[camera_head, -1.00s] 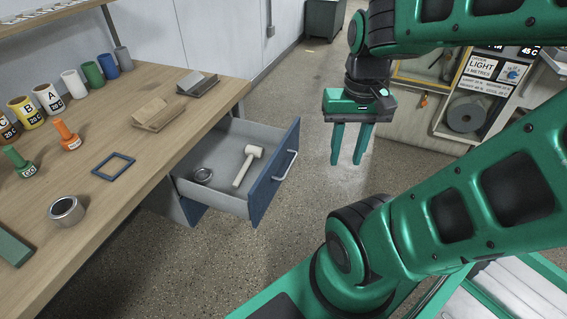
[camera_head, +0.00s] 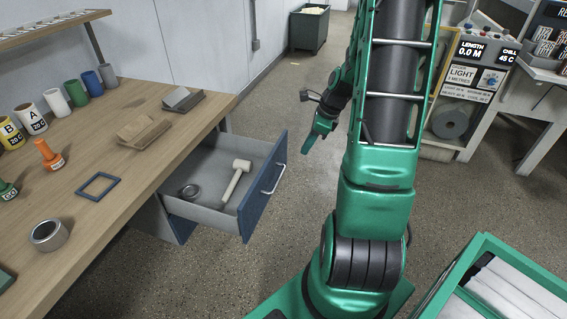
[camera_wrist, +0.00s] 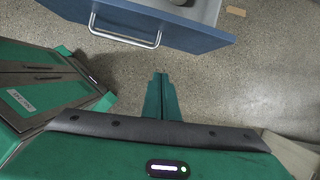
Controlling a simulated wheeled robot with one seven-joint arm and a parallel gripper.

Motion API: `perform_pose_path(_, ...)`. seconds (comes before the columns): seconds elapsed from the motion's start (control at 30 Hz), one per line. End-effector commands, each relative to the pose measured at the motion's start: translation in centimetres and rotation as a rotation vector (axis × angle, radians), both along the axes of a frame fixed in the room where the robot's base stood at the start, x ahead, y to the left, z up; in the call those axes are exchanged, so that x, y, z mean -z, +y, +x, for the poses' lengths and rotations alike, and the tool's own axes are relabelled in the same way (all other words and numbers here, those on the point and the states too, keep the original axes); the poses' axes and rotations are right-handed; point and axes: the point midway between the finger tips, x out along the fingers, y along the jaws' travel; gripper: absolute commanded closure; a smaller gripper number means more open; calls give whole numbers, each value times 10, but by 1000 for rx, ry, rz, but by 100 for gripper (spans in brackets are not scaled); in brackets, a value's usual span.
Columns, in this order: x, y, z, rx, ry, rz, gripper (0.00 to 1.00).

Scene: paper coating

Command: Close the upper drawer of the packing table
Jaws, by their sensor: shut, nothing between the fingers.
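The upper drawer (camera_head: 264,190) of the packing table (camera_head: 110,215) is pulled out, its blue front facing right with a metal handle (camera_head: 274,179). A white mallet (camera_head: 235,181) and a dark ring-shaped item (camera_head: 190,192) lie in it. In the head view my gripper (camera_head: 308,147) is to the right of the drawer, beyond it and apart from it. In the wrist view the drawer front (camera_wrist: 190,30) and handle (camera_wrist: 125,40) lie ahead of my gripper (camera_wrist: 160,78), whose fingers are together and empty, not touching the front.
A green bin (camera_head: 309,28) stands at the back. A machine with a paper roll (camera_head: 450,118) is at right. Floor beside the drawer is clear.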

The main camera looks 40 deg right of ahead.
Motion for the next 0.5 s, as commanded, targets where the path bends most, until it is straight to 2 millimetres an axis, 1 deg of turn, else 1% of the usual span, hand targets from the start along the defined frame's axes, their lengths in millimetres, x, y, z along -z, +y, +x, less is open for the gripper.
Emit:
perform_pose_path(0.03, 5, -4, 3, 43, -4, 20, 100)
perform_pose_path(0.13, 11, -8, 7, 100, -8, 46, 100)
perform_pose_path(0.27, 17, -7, 10, 117, -9, 55, 100)
perform_pose_path(0.33, 24, -5, 13, 115, -8, 56, 100)
perform_pose_path(0.5, 51, 1, 21, 112, -7, 56, 100)
